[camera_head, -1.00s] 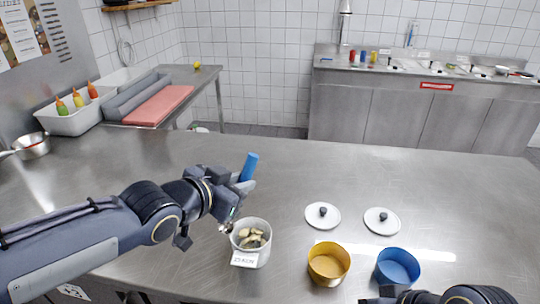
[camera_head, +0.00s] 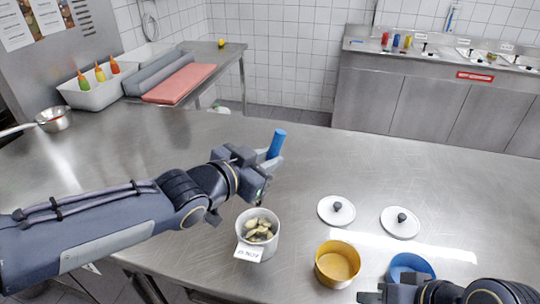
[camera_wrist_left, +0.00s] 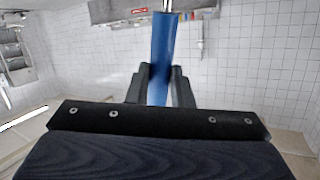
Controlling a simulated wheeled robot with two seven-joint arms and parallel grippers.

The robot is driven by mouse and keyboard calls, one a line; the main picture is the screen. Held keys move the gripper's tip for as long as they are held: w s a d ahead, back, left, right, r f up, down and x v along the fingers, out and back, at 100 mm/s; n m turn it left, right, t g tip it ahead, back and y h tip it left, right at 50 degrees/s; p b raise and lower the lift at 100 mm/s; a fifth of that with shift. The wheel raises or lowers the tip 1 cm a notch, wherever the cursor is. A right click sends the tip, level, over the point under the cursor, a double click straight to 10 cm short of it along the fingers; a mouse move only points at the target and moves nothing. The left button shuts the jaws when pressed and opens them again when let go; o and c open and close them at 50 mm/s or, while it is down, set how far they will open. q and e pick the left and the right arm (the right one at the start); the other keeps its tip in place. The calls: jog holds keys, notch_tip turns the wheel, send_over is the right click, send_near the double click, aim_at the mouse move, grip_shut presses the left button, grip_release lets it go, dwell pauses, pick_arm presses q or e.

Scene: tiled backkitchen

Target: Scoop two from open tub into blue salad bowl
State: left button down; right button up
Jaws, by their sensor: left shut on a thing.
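The open tub (camera_head: 243,240) is a white round container with a label on its front and pale chunks (camera_head: 258,228) inside. My left gripper (camera_head: 266,161) is shut on the blue handle of a scoop (camera_head: 277,143), held tilted above the tub's back rim. The handle also shows in the left wrist view (camera_wrist_left: 162,50). The scoop's lower end is mostly hidden by the gripper. The blue salad bowl (camera_head: 411,263) stands at the lower right, partly hidden by my right arm. My right gripper (camera_head: 372,297) is at the bottom edge; its fingers are not clear.
A yellow bowl (camera_head: 338,264) stands between the tub and the blue bowl. Two white lids with dark knobs (camera_head: 336,210) (camera_head: 400,222) lie behind the bowls. A metal pan (camera_head: 54,119) and a bin of sauce bottles (camera_head: 98,92) are at the left. The steel counter's middle is clear.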

notch_tip(320, 180, down, 12)
jog(key=b, duration=1.1)
jog(key=shift+s+a+r, duration=0.2)
jog(key=shift+s+r, duration=0.05)
jog(key=shift+f+b, duration=0.85)
jog(key=shift+b, duration=0.15)
jog(key=shift+s+f+b, duration=0.15)
jog(key=shift+f+b, duration=0.35)
jog(key=shift+b, duration=0.05)
dwell(1.4)
notch_tip(320, 180, up, 12)
jog(key=p, duration=1.1)
jog(key=shift+f+p, duration=0.2)
jog(key=shift+p, duration=0.15)
